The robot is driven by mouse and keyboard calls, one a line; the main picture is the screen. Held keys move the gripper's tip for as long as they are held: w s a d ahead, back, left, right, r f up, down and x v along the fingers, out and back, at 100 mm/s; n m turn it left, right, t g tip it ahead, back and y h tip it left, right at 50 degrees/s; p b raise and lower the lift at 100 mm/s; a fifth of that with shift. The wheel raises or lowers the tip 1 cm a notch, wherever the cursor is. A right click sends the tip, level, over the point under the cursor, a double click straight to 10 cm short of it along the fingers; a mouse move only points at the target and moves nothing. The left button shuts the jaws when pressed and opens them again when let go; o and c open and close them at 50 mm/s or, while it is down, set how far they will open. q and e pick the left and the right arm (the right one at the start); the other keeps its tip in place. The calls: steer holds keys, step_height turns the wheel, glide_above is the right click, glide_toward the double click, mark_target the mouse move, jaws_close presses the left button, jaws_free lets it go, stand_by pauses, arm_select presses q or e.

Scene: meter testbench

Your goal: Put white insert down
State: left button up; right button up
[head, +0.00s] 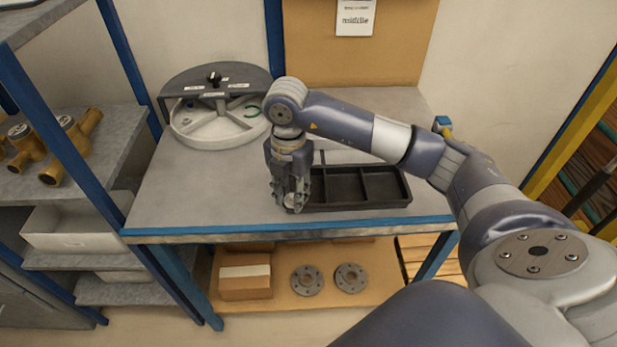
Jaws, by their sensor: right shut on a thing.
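My right gripper (294,204) points straight down at the left end of the black compartment tray (408,184), near the front of the grey table. It is shut on a small white insert (295,209), of which only a little shows between the fingertips. I cannot tell whether the insert touches the tray or the table. The tray's visible compartments to the right look empty. My left gripper is not in view.
A round, divided white dish (205,127) with a dark raised back stands at the table's back left. The table (185,200) is clear at front left. A blue shelf upright and brass meters (60,150) are at left.

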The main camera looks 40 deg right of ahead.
steer(key=w+d, duration=0.1)
steer(key=d, duration=0.1)
steer(key=w+d+p, duration=0.1)
steer(key=d, duration=0.1)
steer(key=w+d, duration=0.1)
steer(key=d, duration=0.1)
steer(key=shift+w+f, duration=0.2)
steer(key=shift+w+d+f, duration=0.1)
steer(key=shift+w+d, duration=0.05)
steer(key=shift+d, duration=0.05)
step_height(320, 180, down, 3)
steer(key=shift+f+p, duration=0.15)
steer(key=shift+p, duration=0.8)
steer(key=shift+f, duration=0.3)
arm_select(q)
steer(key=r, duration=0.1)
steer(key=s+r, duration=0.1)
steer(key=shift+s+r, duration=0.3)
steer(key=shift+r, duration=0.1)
arm_select(e)
steer(key=o, duration=0.7)
steer(key=shift+o, duration=0.2)
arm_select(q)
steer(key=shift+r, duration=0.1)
